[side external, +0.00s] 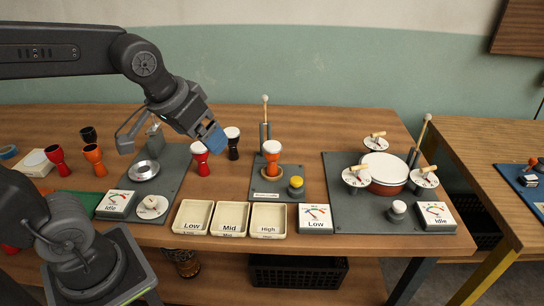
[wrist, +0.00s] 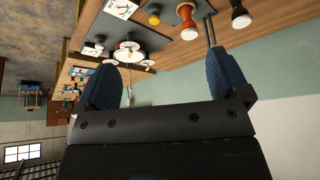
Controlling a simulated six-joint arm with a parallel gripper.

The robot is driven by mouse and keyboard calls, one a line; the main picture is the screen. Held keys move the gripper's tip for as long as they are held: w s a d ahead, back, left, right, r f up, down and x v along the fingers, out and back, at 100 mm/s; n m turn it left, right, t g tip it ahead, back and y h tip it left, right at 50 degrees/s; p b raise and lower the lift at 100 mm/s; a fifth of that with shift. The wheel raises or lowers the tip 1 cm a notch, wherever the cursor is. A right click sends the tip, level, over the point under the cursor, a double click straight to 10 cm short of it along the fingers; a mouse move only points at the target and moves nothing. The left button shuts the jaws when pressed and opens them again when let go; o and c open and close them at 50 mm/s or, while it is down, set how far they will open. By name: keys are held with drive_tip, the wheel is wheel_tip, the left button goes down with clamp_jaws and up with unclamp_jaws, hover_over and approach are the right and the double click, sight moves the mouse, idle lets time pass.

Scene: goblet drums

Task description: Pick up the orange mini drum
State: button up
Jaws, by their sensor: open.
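An orange mini drum with a white head (side external: 272,150) stands upright in a round holder on the middle grey board. The wrist view shows an orange drum (wrist: 188,20) near its top edge. Another orange drum body (side external: 94,159), with no white head visible, stands at the far left. My gripper (side external: 213,139) is above the table, left of the headed orange drum and close to the red and black drums. In the wrist view its blue fingers (wrist: 164,62) are wide apart with nothing between them.
A red drum (side external: 200,160) and black drum (side external: 232,144) stand near my gripper. A mallet stand (side external: 265,132) rises behind the orange drum, and a yellow button (side external: 296,183) sits right of it. Three bins (side external: 230,234) line the front. A large drum (side external: 382,172) stands right.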

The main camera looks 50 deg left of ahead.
drive_tip(key=w+a+f+n+g+y, duration=0.1)
drive_tip(key=w+a+f+n, duration=0.1)
drive_tip(key=w, duration=0.5)
drive_tip(key=w+a+f+n, duration=0.1)
drive_tip(key=w+a, duration=0.1)
drive_tip(key=w, duration=0.5)
drive_tip(key=n+y, duration=0.1)
drive_tip(key=n, duration=0.1)
approach(272, 145)
drive_tip(key=shift+g, duration=0.3)
drive_tip(key=x, duration=0.7)
drive_tip(key=shift+w+a+f, duration=0.1)
drive_tip(key=shift+w+a, duration=0.15)
drive_tip(key=shift+w, duration=0.05)
drive_tip(key=shift+d+x, duration=0.2)
drive_tip(key=shift+x, duration=2.45)
drive_tip(key=shift+c, duration=0.3)
drive_tip(key=c, duration=1)
drive_tip(key=shift+c, duration=0.2)
